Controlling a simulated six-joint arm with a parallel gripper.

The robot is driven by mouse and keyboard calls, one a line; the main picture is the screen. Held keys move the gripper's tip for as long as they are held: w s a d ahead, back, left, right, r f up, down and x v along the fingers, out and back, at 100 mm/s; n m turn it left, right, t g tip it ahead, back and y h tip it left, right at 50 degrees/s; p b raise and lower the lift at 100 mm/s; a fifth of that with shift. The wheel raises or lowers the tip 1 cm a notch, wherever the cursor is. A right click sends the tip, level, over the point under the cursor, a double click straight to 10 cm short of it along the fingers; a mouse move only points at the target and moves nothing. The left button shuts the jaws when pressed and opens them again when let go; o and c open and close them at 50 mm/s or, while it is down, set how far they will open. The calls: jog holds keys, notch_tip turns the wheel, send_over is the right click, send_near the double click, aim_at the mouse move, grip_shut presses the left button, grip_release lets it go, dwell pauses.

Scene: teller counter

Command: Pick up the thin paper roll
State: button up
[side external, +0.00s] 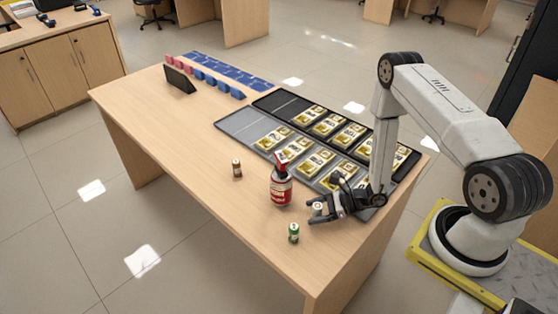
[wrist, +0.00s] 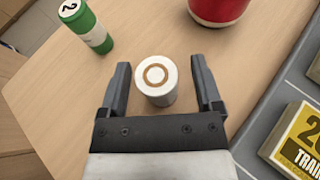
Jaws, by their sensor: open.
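A white paper roll (wrist: 156,82) with a brown ring on its pale end face stands between the two fingers of my gripper (wrist: 160,66) in the wrist view. The fingers are open, with a gap visible on each side of the roll. In the side view my gripper (side external: 326,203) is low over the counter near its front right. The white roll (side external: 317,208) shows only in part there, beside the fingers. A green and white roll (wrist: 87,28) marked with a 2 stands apart at upper left in the wrist view, and in the side view (side external: 293,233).
A small brown roll (side external: 237,168) stands farther left. Dark trays (side external: 238,121) hold several banknote bundles behind my gripper. The counter's left front (side external: 170,125) is clear.

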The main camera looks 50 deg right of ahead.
jog(key=shift+w+a+f, duration=0.25)
jog(key=shift+w+a, duration=0.15)
jog(key=shift+w, duration=0.05)
grip_shut()
dwell(0.3)
